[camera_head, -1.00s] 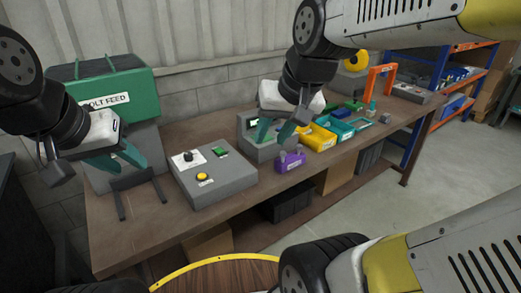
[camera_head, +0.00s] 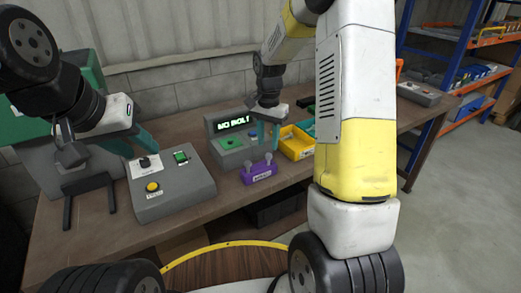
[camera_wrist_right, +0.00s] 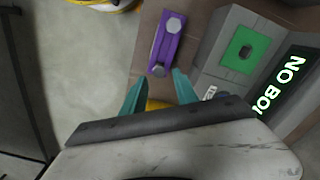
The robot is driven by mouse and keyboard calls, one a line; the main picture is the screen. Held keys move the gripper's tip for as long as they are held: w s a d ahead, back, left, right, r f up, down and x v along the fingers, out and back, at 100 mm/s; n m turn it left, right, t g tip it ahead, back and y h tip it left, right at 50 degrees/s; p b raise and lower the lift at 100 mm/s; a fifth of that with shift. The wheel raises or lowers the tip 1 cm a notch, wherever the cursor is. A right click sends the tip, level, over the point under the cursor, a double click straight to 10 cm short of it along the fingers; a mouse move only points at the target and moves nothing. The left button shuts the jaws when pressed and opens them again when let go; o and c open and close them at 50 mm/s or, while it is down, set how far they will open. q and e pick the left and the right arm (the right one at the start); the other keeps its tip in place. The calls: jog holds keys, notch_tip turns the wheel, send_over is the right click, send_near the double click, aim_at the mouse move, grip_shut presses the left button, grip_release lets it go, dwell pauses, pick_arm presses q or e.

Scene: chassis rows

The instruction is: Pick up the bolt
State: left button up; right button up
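A purple holder (camera_head: 259,174) stands on the bench with two grey bolts upright in it: a left bolt (camera_head: 247,165) and a right bolt (camera_head: 268,157). In the right wrist view the holder (camera_wrist_right: 167,40) has a far bolt (camera_wrist_right: 173,25) and a near bolt (camera_wrist_right: 160,69). My right gripper (camera_wrist_right: 157,78) is open and empty, its teal fingertips just short of the near bolt. In the head view this gripper (camera_head: 268,145) is above and behind the holder. My left gripper (camera_head: 145,154) is open and empty over the grey control box.
A grey station with a green pad (camera_head: 232,143) and a display reading "NO BOLT" (camera_head: 234,122) stands behind the holder. A yellow bin (camera_head: 296,147) is to the right. The grey control box (camera_head: 178,192) has a yellow button (camera_head: 152,187). My right arm hides part of the bench.

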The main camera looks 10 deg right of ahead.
aim_at(269, 154)
jog(key=f, duration=0.6)
jog(key=shift+d, duration=0.2)
grip_shut()
